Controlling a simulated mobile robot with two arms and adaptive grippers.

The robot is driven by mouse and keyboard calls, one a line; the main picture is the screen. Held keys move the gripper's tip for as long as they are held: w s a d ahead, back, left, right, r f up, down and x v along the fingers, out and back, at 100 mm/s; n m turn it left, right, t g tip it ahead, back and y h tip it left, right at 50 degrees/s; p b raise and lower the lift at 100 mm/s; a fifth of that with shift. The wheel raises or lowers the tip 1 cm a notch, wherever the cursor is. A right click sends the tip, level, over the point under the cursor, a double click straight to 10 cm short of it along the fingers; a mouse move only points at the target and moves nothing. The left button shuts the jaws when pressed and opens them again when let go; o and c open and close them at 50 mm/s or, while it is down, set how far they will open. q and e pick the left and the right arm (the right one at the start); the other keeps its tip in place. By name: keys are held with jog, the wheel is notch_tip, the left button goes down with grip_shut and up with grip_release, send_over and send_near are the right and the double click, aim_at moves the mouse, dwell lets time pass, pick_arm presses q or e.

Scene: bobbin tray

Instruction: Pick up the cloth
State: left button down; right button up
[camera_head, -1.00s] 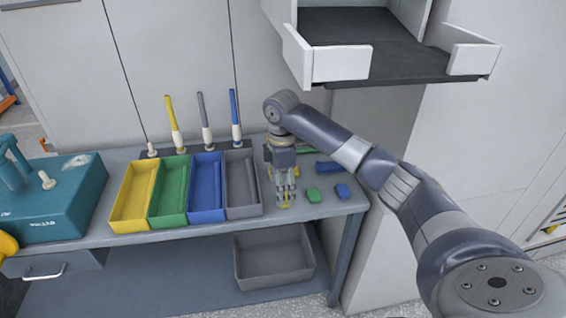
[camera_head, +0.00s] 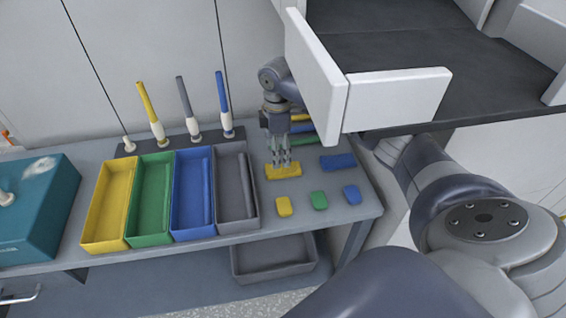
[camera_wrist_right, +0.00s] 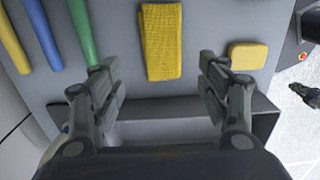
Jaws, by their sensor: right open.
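A folded yellow cloth (camera_head: 284,173) lies flat on the grey table, right of the grey tray. In the right wrist view the ribbed yellow cloth (camera_wrist_right: 162,40) lies ahead, between the lines of the two fingers. My right gripper (camera_head: 281,160) points down over the cloth, its fingers overlapping the cloth's far edge in the head view. It is open and empty; in the wrist view the fingers (camera_wrist_right: 158,62) stand apart on either side of the cloth. I cannot tell the exact height gap. A folded blue cloth (camera_head: 338,162) lies to the right. My left gripper is not in view.
Yellow (camera_head: 283,207), green (camera_head: 319,201) and blue (camera_head: 352,195) small blocks lie nearer the front edge. Several coloured rods, including a green one (camera_head: 303,139), lie behind the gripper. The grey tray (camera_head: 256,205) stands close left. A white-walled shelf (camera_head: 395,100) overhangs at upper right.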

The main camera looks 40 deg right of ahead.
aim_at(283, 169)
jog(key=shift+f, duration=0.5)
jog(key=shift+d+f, duration=0.1)
jog(key=shift+f, duration=0.2)
jog(key=f, duration=0.3)
jog(key=f+p, duration=0.1)
jog(key=shift+s+f, duration=0.2)
jog(key=shift+s, duration=0.05)
jog(key=shift+f, duration=0.4)
jog(key=shift+c, duration=0.3)
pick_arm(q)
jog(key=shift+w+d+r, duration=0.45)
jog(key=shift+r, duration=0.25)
pick_arm(e)
jog(key=c, duration=0.9)
